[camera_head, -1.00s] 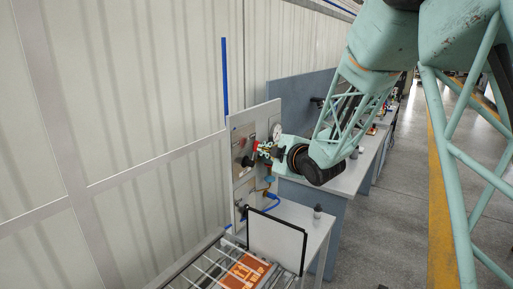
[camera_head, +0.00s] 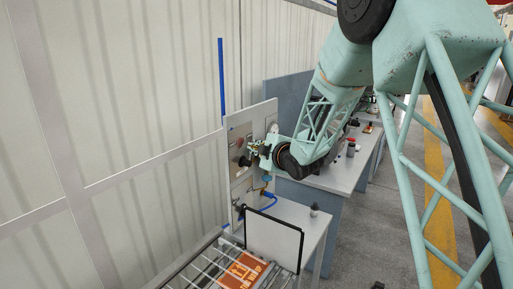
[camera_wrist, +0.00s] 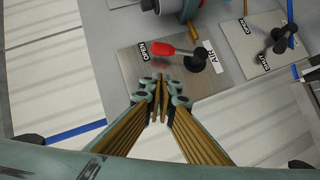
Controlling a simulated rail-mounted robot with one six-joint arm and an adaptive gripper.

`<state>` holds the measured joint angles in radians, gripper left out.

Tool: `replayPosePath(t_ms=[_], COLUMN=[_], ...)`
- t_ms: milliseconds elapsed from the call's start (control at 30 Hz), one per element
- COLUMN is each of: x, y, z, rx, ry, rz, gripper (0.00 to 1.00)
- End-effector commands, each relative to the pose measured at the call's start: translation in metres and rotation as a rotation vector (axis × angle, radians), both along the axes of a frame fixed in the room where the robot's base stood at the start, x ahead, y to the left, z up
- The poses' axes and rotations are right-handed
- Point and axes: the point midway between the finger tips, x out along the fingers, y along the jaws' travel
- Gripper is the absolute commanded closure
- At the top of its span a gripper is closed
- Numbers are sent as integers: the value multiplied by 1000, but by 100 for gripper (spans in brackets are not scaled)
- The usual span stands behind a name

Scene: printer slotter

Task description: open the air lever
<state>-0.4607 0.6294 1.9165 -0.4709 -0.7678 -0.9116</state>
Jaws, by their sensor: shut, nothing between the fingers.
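The air lever (camera_wrist: 165,49) has a red handle on a black pivot, on a metal plate (camera_wrist: 130,68) with an OPEN label and an AIR label. Its handle points left from the pivot, its red end next to the OPEN label. My gripper (camera_wrist: 161,82) is shut and empty, its fingertips just below the red handle in the wrist view. I cannot tell whether they touch it. In the head view, my gripper (camera_head: 255,148) is at the upright panel (camera_head: 265,117), and I cannot make out the air lever there.
A second black lever (camera_wrist: 282,38) sits on another plate with OPEN and SHUT labels. A roller conveyor with an orange box (camera_head: 243,270) is below.

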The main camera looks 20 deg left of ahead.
Motion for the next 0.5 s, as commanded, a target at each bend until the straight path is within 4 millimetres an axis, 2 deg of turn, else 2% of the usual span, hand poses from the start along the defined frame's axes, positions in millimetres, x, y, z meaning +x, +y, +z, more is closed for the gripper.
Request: replayPosePath(t_ms=[333, 500], x=[23, 37], y=[24, 22], z=[-8, -15], rx=[1, 0], ry=[1, 0], rz=[0, -1], gripper=[100, 100])
